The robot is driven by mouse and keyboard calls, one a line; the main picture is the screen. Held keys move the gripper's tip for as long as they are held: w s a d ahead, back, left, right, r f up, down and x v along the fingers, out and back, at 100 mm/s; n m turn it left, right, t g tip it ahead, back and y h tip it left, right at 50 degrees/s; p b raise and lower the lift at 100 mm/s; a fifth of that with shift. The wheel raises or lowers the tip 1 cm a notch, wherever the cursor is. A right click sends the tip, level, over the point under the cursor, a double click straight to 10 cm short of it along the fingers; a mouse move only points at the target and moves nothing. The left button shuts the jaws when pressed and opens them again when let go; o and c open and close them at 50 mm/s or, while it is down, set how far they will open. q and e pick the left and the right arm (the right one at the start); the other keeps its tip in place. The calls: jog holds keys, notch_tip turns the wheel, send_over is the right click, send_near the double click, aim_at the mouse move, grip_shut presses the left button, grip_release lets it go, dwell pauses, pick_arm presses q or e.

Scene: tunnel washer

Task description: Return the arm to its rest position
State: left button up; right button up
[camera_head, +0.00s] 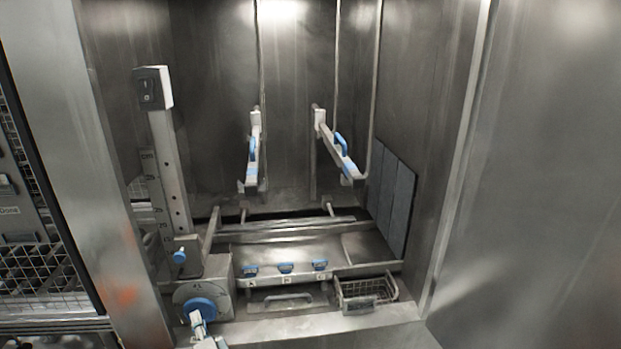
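My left gripper (203,331) shows at the bottom edge, left of the middle, as a small pale grey and blue shape. Most of it is cut off by the frame, and I cannot tell whether its fingers are open or shut. It appears just below a round blue knob (199,307) on a grey dial housing (222,275). I cannot tell whether it touches the knob. My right gripper is not in view.
A steel washing chamber stands ahead, with two bars with blue handles (253,150) (341,143). A switch box (153,88) tops a post at left. Blue-topped clips (286,267) and a wire basket (366,290) sit low. A steel panel (540,180) closes the right.

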pick_arm(q)
jog(key=s+d+f+n+g+h, duration=0.2)
jog(key=s+f+g+h, duration=0.1)
jog(key=s+f, duration=0.6)
jog(key=s+d+f+n+g+h, duration=0.3)
jog(key=s+f, duration=0.4)
jog(key=f, duration=0.4)
jog(key=s+d+f+n+g+h, duration=0.1)
jog(key=s+d+f+g+h, duration=0.25)
jog(key=s, duration=0.55)
jog(key=s+d+f+n+g+h, duration=0.1)
jog(key=s+d+f+g+h, duration=0.15)
jog(key=s+d, duration=0.4)
jog(key=s+a+f+g, duration=0.1)
jog(key=s+f, duration=0.1)
jog(key=f, duration=1.2)
jog(key=s+a+f, duration=0.1)
jog(key=s+f, duration=0.2)
jog(key=f, duration=1.1)
jog(key=s+a+f+g+y, duration=0.1)
jog(key=s+a+f, duration=0.1)
jog(key=s+f, duration=1.3)
jog(key=shift+s+a+m, duration=0.3)
jog(key=shift+s, duration=0.8)
